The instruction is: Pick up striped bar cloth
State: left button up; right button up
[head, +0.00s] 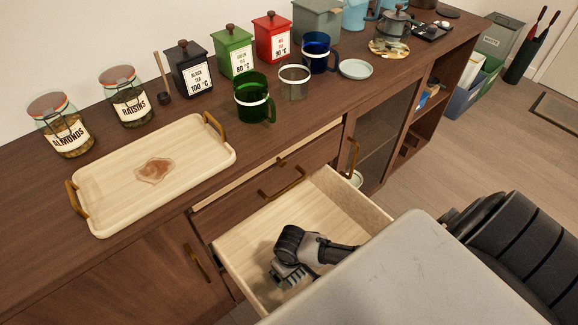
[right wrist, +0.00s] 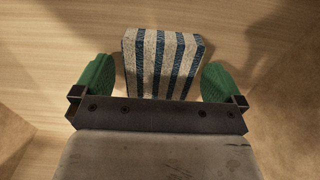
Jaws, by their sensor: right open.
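The striped bar cloth (right wrist: 162,62), blue and off-white, lies folded on the drawer floor in the right wrist view. My right gripper (right wrist: 158,82) is open, with one green finger on each side of the cloth and a small gap at each side. In the head view my right gripper (head: 289,273) reaches down inside the open drawer (head: 350,200). There I cannot make out the cloth, which my gripper seems to hide. My left gripper is not in view.
The wooden sideboard (head: 300,130) stands behind the drawer. On it are a tray (head: 110,205) with a brown stain, two jars, tea tins, a green mug (head: 250,97) and a blue mug (head: 317,52). The drawer walls close around my right gripper.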

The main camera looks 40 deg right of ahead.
jog(key=c, duration=0.9)
notch_tip(320, 180, up, 10)
jog(key=p, duration=0.2)
jog(key=shift+p, duration=0.4)
